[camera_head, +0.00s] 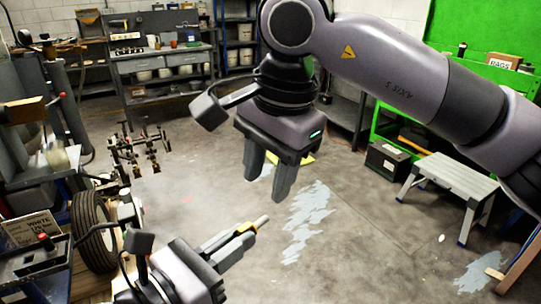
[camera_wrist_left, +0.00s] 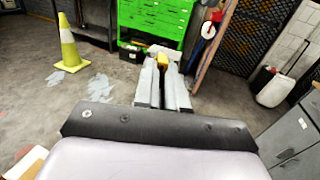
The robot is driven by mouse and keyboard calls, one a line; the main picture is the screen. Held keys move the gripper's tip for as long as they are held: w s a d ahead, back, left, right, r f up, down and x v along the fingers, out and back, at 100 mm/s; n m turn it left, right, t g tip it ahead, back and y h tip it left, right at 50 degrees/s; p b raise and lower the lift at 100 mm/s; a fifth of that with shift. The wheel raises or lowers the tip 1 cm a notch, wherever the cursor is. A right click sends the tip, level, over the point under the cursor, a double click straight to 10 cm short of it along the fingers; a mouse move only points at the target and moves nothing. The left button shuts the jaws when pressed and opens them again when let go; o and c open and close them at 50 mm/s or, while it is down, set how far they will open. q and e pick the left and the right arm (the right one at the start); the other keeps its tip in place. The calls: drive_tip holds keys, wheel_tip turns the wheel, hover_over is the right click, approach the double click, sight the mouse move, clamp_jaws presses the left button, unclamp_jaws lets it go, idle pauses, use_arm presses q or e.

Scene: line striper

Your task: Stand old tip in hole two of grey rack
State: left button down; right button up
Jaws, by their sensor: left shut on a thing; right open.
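My left gripper (camera_head: 250,232) is the lower one in the head view, reaching right over open floor.
Wheeled equipment with a tyre (camera_head: 94,233) stands at the left, beside a lettered box (camera_head: 33,230). A step stool (camera_head: 452,178) and a dark box (camera_head: 387,160) are at the right. A yellow cone (camera_wrist_left: 68,46) stands on the floor. The middle floor is clear, with pale paint patches.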

sight(260, 220)
drive_tip(key=f, duration=0.3)
drive_tip(key=a+f, duration=0.1)
drive_tip(key=f, duration=0.2)
drive_tip(key=w+f, duration=0.1)
drive_tip(key=f, duration=0.2)
drive_tip(key=shift+a, duration=0.2)
drive_tip(key=shift+r, duration=0.1)
drive_tip(key=shift+c, duration=0.2)
clamp_jaws()
use_arm(q)
drive_tip(key=c, duration=1.1)
unclamp_jaws()
